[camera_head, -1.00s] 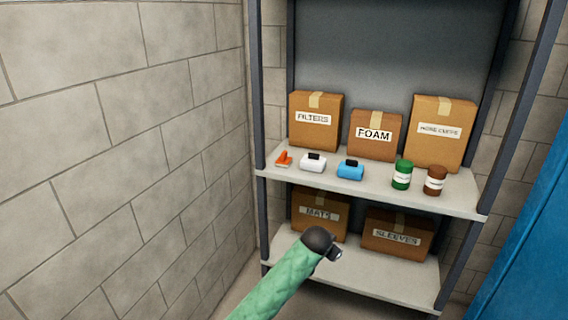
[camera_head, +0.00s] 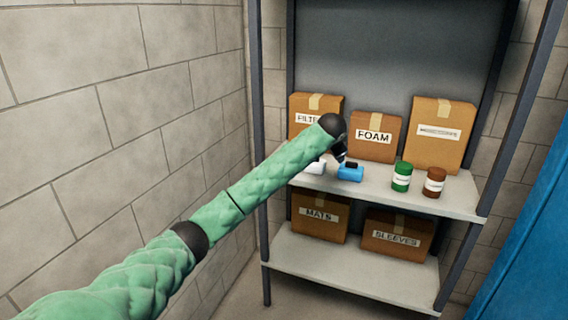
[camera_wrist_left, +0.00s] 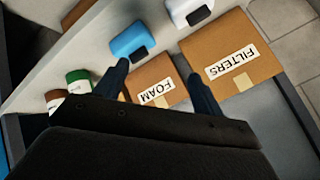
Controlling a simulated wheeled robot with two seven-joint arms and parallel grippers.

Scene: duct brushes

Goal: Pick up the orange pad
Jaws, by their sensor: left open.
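The orange pad does not show in either current view; in the head view my left arm covers the left end of the upper shelf, where it lay earlier. My left gripper (camera_head: 342,154) is raised in front of the upper shelf, near the blue item. In the left wrist view my left gripper (camera_wrist_left: 158,70) has its two dark fingers spread with nothing between them. The FOAM box shows beyond and between the fingers.
The upper shelf (camera_head: 455,204) holds a partly covered white item (camera_head: 316,168), a blue item (camera_head: 350,174), a green can (camera_head: 402,177), a brown can (camera_head: 434,182) and boxes behind, including the FOAM box (camera_head: 375,148). A block wall (camera_head: 120,100) stands left, a blue panel (camera_head: 530,250) right.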

